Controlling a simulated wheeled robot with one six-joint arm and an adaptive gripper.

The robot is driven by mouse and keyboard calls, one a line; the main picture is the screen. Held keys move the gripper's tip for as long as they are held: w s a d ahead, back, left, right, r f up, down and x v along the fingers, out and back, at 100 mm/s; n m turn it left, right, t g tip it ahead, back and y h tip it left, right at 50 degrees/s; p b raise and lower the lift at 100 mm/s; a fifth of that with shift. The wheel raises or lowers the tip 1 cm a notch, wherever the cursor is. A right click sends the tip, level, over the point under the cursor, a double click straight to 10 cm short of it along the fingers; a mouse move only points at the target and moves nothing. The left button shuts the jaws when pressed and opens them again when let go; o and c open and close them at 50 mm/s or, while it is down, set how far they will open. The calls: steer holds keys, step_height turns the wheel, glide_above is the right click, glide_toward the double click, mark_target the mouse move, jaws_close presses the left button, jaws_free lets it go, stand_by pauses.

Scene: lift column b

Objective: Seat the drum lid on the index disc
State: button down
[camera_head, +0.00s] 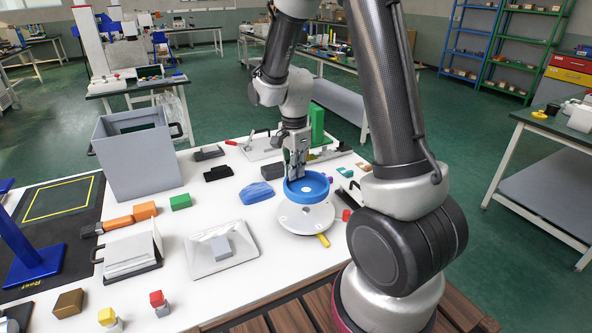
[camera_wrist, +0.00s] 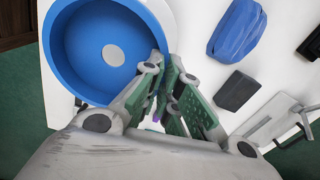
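The drum lid (camera_head: 308,196) is a blue round shell with a raised wall and a central hole. In the wrist view the lid (camera_wrist: 78,75) fills the upper left, and white shows through its hole. The index disc (camera_head: 303,221) is a pale round plate on the table, partly covered by the lid. The lid is over the disc's far part; I cannot tell whether they touch. My gripper (camera_head: 295,177) points down at the lid's far-left wall. In the wrist view my gripper (camera_wrist: 168,78) has its fingers close together at the rim, apparently shut on the wall.
A blue lump (camera_head: 257,194) and a dark block (camera_head: 273,171) lie left of the lid. A grey bin (camera_head: 137,163) stands at the back left. A green block (camera_head: 317,124) stands behind my gripper. Yellow (camera_head: 324,240) and red (camera_head: 346,215) tabs sit by the disc.

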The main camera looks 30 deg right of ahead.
mark_target(295, 186)
steer(key=shift+f, duration=2.9)
steer(key=shift+f, duration=0.8)
steer(key=c, duration=1.6)
jaws_free()
steer(key=shift+o, duration=0.2)
step_height(295, 186, up, 12)
